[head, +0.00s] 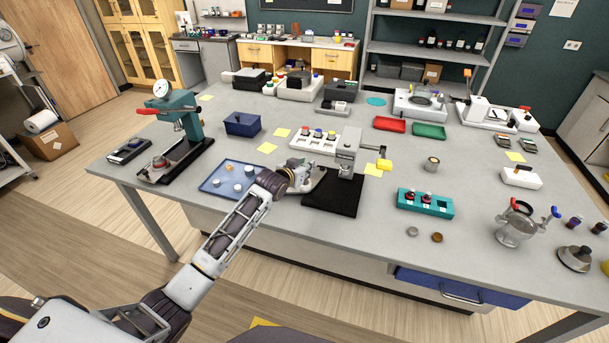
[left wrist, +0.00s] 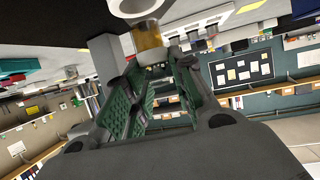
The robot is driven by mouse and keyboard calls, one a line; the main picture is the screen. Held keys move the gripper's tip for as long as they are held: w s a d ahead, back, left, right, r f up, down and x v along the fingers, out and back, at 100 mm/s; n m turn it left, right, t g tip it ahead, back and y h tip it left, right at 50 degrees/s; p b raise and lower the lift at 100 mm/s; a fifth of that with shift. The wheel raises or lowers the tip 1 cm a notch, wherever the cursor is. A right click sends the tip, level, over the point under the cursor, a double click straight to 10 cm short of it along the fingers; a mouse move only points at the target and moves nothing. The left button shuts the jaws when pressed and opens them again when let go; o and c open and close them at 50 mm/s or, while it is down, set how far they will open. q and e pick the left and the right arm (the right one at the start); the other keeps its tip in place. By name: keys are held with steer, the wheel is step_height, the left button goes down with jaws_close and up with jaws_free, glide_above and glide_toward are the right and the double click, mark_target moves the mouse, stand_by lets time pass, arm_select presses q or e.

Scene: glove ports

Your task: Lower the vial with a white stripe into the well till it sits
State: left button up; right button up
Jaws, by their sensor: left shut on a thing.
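My left gripper (head: 303,178) is at the left side of a grey bench device (head: 348,150) on a black base. It is small in the head view and partly hidden by my own wrist. In the left wrist view, the green-padded fingers (left wrist: 150,90) are shut on a small amber thing (left wrist: 148,40) near their tips, which I take for the vial. I cannot make out its white stripe. A pale ring-shaped part (left wrist: 132,8) shows just above it; I cannot tell whether they touch. I cannot pick out the well. My right gripper is not in view.
A blue tray (head: 214,188) with small round pieces lies left of my gripper. A white rack (head: 300,142) with coloured caps stands behind it. A green press (head: 190,122) stands at the left.

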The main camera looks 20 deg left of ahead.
arm_select(q)
steer(key=shift+f, duration=0.1)
steer(key=shift+f, duration=1.85)
steer(key=o, duration=0.9)
steer(key=shift+f, duration=0.1)
steer(key=shift+s, duration=0.1)
steer(key=shift+b+v, duration=0.3)
steer(key=shift+v, duration=5.7)
